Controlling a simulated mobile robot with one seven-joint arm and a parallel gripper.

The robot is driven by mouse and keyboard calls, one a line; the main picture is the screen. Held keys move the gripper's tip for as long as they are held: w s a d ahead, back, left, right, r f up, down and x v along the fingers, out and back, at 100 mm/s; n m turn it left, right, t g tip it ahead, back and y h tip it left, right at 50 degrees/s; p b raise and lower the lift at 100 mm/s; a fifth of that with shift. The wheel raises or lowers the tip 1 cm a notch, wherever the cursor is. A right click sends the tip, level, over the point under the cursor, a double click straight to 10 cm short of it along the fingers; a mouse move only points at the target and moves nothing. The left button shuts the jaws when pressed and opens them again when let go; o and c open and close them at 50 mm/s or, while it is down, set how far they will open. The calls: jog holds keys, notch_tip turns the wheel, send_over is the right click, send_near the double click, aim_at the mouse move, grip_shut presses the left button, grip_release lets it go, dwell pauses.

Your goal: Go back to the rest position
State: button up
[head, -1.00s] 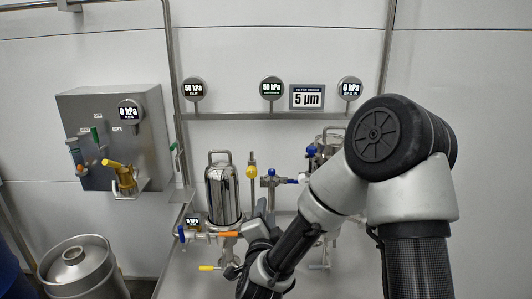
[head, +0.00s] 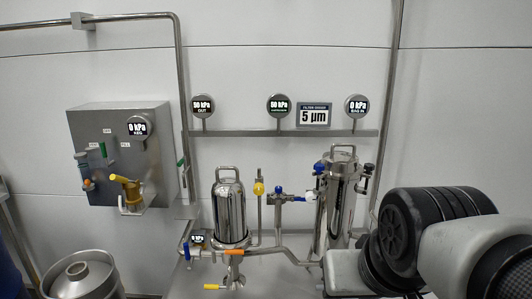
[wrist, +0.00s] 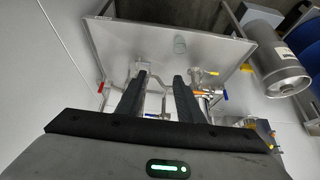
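My gripper (wrist: 160,82) shows in the wrist view with its two dark fingers apart and nothing between them. It is not visible in the head view, where my arm is folded at the lower right. The filter skid stands ahead, with a shorter steel filter housing (head: 230,212) and a taller one (head: 338,205). My arm hides the area at the lower right of the skid. In the wrist view the fingers overlap the pipework and a steel panel (wrist: 215,47), apparently at a distance.
A steel keg (head: 80,275) stands at the lower left and also shows in the wrist view (wrist: 272,62). A grey control box (head: 120,150) with a yellow-handled tap (head: 125,185) is on the wall. Gauges line a rail (head: 285,133). Valve handles stick out from the skid.

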notch_tip(320, 180, up, 27)
jog(key=s+p, duration=0.2)
jog(key=p, duration=2.4)
jog(key=shift+d+f+p, duration=0.2)
jog(key=shift+d+p, duration=0.1)
jog(key=shift+d, duration=0.05)
jog(key=shift+s, duration=0.1)
